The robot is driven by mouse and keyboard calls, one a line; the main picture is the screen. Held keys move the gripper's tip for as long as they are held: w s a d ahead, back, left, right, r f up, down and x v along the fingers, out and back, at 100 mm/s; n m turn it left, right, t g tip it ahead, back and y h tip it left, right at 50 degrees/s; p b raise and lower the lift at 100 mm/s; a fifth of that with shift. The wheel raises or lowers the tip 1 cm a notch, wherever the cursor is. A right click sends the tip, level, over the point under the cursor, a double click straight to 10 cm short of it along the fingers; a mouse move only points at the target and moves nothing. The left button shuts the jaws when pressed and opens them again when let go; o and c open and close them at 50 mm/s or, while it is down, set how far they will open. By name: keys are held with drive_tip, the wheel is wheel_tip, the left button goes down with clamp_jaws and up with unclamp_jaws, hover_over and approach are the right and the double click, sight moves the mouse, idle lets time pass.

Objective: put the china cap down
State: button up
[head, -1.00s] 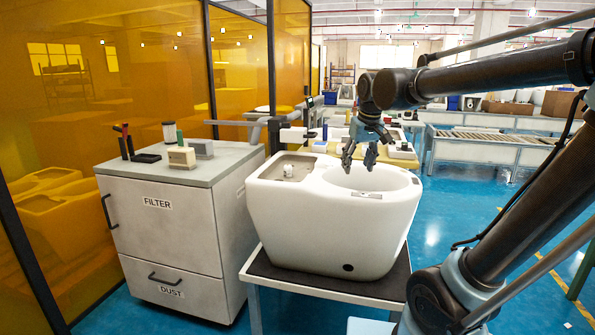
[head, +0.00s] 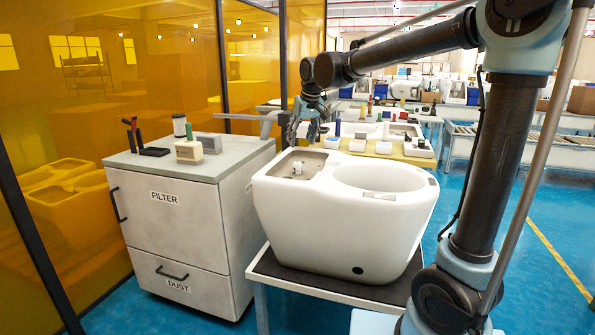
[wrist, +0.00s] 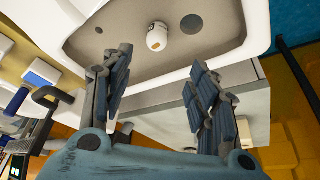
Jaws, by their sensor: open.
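A small white rounded piece (head: 297,169), which looks like the china cap, sits in the grey recess of the white toilet body (head: 340,230). In the wrist view the piece (wrist: 157,37) stands between two dark round holes in the recess floor. My gripper (head: 302,132) is at the back left of the toilet body, behind and above the recess. In the wrist view my gripper (wrist: 161,62) has its fingers spread with nothing between them. The fingers are apart from the white piece.
A grey cabinet (head: 190,220) stands left of the toilet, with small tools and boxes on top. A yellow-topped table (head: 385,147) with several small items lies behind. Amber panels (head: 130,90) close off the left side. Blue floor is open at the right.

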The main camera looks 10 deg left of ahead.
hover_over(298, 162)
drive_tip(key=s, duration=0.2)
drive_tip(key=f, duration=0.6)
drive_tip(key=shift+w+d+f, duration=0.1)
drive_tip(key=shift+w+d, duration=0.1)
drive_tip(key=shift+d, duration=0.2)
drive_tip(key=shift+d+x, duration=0.15)
drive_tip(key=shift+x, duration=1.3)
drive_tip(key=shift+d+x, duration=0.2)
drive_tip(key=shift+x, duration=1.3)
drive_tip(key=shift+c, duration=0.3)
drive_tip(key=c, duration=1.2)
drive_tip(key=shift+o, duration=0.2)
wheel_tip(298, 162, up, 7)
drive_tip(key=shift+s+d+r, duration=0.1)
drive_tip(key=shift+s, duration=0.05)
drive_tip(key=s+d, duration=0.3)
drive_tip(key=s, duration=0.1)
drive_tip(key=s+d, duration=0.4)
drive_tip(key=s, duration=0.1)
drive_tip(key=s+d, duration=0.4)
drive_tip(key=shift+s+d, duration=0.2)
